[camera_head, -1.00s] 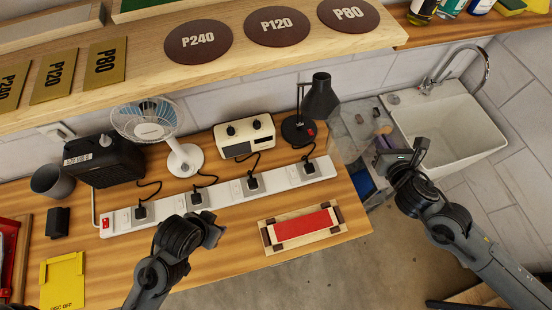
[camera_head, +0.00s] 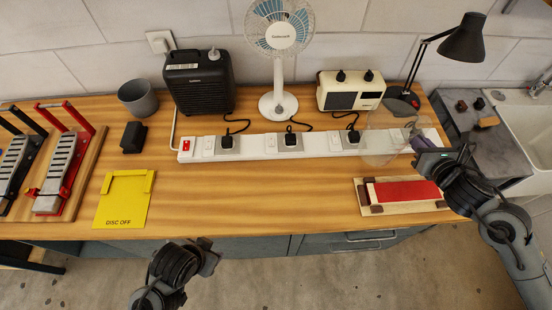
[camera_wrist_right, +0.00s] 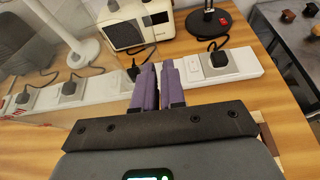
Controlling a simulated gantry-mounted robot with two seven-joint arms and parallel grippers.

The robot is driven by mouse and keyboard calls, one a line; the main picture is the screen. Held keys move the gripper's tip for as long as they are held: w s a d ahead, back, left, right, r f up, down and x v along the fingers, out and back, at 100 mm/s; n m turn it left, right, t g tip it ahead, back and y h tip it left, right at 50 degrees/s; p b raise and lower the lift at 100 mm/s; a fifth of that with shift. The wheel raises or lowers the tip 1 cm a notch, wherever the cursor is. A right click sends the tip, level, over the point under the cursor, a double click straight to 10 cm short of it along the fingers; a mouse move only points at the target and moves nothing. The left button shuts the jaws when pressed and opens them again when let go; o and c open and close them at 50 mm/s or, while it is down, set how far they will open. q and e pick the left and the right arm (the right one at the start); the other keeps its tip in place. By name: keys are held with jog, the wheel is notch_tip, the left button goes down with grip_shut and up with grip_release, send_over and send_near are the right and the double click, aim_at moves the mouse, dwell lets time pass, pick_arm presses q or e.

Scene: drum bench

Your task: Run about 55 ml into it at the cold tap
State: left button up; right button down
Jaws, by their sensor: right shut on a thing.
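My right gripper (camera_head: 424,145) is shut on a clear, see-through container (camera_head: 384,148) with a wide round rim, held in front of the right end of the power strip. The purple fingers also show in the right wrist view (camera_wrist_right: 158,88), with a faint clear outline at the left. I cannot make out any liquid in it. The tap (camera_head: 540,84) and the white sink (camera_head: 535,125) are at the far right, partly cut off by the frame edge, away from the container. My left gripper (camera_head: 208,258) is in front of the bench edge; its finger opening cannot be made out.
A white power strip (camera_head: 250,146) with plugs and cords lies along the bench. Behind it stand a black heater (camera_head: 198,85), a fan (camera_head: 280,35), a cream device (camera_head: 350,90) and a lamp (camera_head: 463,40). A red-topped block (camera_head: 405,190) lies below the container. Bare wood shows mid-bench.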

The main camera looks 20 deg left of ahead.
notch_tip(320, 180, down, 3)
jog(key=b, duration=0.1)
send_over(355, 176)
notch_tip(355, 176, down, 8)
jog(key=shift+s+f+b, duration=0.1)
jog(key=shift+f+b, duration=0.3)
jog(key=shift+f, duration=1.45)
pick_arm(q)
jog(key=x, duration=0.2)
jog(key=shift+w+d+f, duration=0.1)
jog(key=shift+d+f, duration=0.2)
jog(key=shift+d, duration=0.1)
pick_arm(e)
jog(key=shift+f, duration=0.2)
jog(key=c, duration=1.2)
grip_release()
pick_arm(q)
jog(key=shift+f, duration=0.15)
